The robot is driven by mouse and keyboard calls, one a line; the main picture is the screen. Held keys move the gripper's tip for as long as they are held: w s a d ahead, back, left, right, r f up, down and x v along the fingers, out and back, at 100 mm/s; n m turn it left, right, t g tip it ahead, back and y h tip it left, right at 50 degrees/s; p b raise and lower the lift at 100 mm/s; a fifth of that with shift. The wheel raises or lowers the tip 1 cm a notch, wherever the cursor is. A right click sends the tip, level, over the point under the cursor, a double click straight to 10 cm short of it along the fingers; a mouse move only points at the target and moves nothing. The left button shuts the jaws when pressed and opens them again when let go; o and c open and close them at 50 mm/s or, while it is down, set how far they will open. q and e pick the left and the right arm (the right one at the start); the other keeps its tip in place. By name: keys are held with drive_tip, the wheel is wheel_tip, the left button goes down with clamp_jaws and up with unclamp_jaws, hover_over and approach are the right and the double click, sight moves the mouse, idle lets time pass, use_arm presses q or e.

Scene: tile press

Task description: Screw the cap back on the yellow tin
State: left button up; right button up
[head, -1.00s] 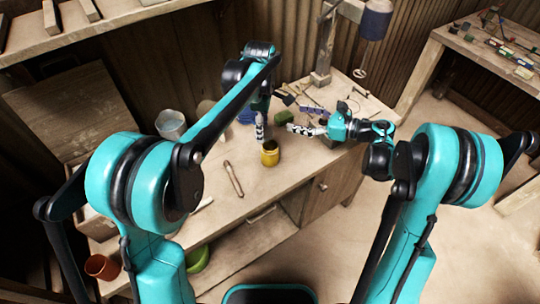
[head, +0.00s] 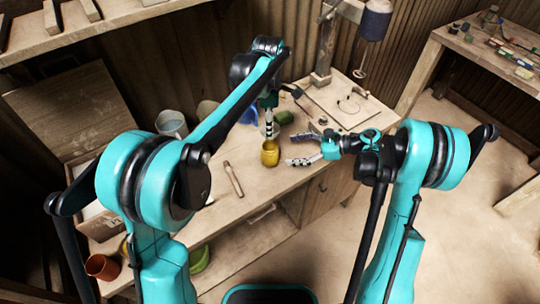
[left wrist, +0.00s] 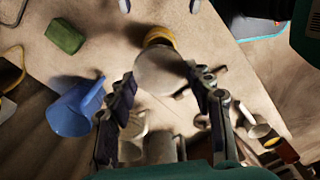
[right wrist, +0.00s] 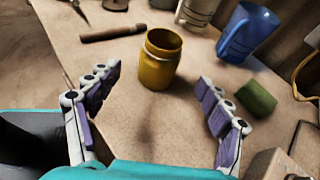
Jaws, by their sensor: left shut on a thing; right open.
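The yellow tin (head: 270,155) stands upright on the bench. In the right wrist view the tin (right wrist: 157,70) shows an open, dark mouth. My left gripper (head: 270,134) points down just behind and above the tin. In the left wrist view it is shut on a pale round disc, which looks like the cap (left wrist: 162,75). The disc hides much of the tin (left wrist: 160,36) there. My right gripper (head: 290,162) is open and low, to the right of the tin. The tin stands ahead of its spread fingers, apart from them.
A green block (right wrist: 257,98) and a blue jug (right wrist: 247,32) stand behind the tin. A wooden-handled tool (head: 234,178) lies to its left. The bench in front of the tin is clear.

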sight(278, 151)
drive_tip(key=x, duration=0.9)
drive_tip(key=c, duration=1.8)
use_arm(q)
drive_tip(key=shift+a+f, duration=0.1)
drive_tip(key=shift+f, duration=2.4)
drive_tip(key=shift+f, duration=0.9)
drive_tip(key=shift+f, duration=0.55)
use_arm(e)
clamp_jaws()
